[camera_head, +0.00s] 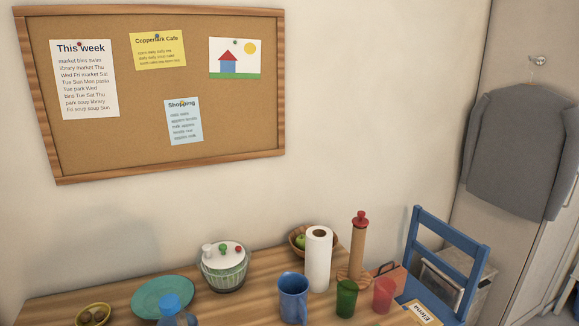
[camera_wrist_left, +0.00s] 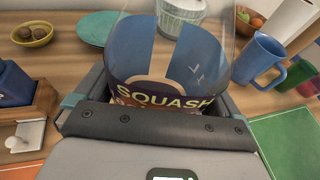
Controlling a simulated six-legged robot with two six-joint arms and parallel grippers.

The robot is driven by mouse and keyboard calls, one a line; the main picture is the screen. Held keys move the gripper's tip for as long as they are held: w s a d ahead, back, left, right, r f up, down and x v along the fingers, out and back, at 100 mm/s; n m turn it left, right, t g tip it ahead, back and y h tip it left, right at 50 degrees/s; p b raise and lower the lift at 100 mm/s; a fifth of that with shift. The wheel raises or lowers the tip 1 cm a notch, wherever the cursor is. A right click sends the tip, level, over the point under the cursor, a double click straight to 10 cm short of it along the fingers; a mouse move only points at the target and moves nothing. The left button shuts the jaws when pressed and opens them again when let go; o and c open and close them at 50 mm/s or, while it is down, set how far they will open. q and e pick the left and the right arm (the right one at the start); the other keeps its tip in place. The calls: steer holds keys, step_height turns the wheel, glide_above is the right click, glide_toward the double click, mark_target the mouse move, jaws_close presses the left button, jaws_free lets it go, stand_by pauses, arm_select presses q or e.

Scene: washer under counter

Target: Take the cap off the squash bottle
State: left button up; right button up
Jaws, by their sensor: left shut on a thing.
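My left gripper (camera_wrist_left: 160,102) is shut on the bottle's body, one finger on each side. In the head view the bottle (camera_head: 178,320) shows only its top at the bottom edge. Its blue cap (camera_head: 169,302) is on the neck. The cap is out of frame in the left wrist view. My right gripper is in neither view.
A blue mug (camera_head: 293,298), paper roll (camera_head: 318,260), green cup (camera_head: 346,299) and red cup (camera_head: 383,295) stand further right.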

arm_select(q)
steer(key=shift+m+h, duration=0.8)
steer(key=shift+h, duration=0.1)
steer(key=d, duration=0.2)
steer(key=s+d, duration=0.1)
steer(key=d, duration=0.1)
steer(key=shift+s+d+f, duration=0.1)
steer(key=shift+f, duration=0.05)
